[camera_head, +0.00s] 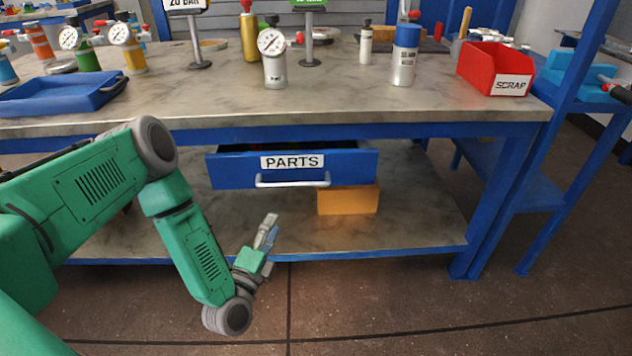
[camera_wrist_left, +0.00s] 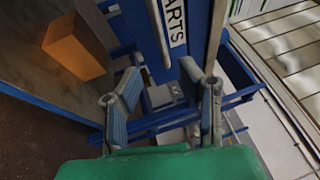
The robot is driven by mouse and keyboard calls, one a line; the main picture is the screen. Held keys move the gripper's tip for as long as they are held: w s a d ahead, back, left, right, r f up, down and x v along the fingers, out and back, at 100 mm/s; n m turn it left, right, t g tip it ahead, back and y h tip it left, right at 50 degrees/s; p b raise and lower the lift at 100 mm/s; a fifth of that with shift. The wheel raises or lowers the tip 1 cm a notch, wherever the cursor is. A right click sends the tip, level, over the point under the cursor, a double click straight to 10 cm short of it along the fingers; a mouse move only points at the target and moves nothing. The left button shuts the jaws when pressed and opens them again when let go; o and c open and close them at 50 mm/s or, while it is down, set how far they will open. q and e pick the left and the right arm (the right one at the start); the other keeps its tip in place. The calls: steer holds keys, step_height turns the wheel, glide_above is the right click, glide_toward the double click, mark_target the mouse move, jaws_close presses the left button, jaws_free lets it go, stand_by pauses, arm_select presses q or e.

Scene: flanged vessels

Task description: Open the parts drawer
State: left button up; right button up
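The parts drawer (camera_head: 232,170) is a blue box under the workbench with a white PARTS label and a light grey bar handle (camera_head: 292,182). It seems to stand slightly out, with a narrow dark gap above its front. My left gripper (camera_head: 269,227) is below and in front of the handle in the head view, apart from it. In the left wrist view the gripper (camera_wrist_left: 160,82) has its fingers spread and nothing between them. The handle (camera_wrist_left: 159,35) and the drawer label (camera_wrist_left: 176,22) lie ahead of the fingertips. My right gripper is not in view.
An orange block (camera_head: 348,200) sits on the lower shelf (camera_head: 410,210), below the drawer's right side. The workbench top (camera_head: 330,100) holds gauges, bottles, a blue tray (camera_head: 60,95) and a red SCRAP bin (camera_head: 490,72). The floor in front is clear.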

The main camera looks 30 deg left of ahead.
mark_target(293, 187)
arm_select(q)
steer(key=b+x, duration=0.4)
steer(key=x, duration=0.9)
steer(key=shift+w+f, duration=0.1)
steer(key=shift+w, duration=0.05)
steer(key=shift+a, duration=0.1)
steer(key=c, duration=0.3)
jaws_close()
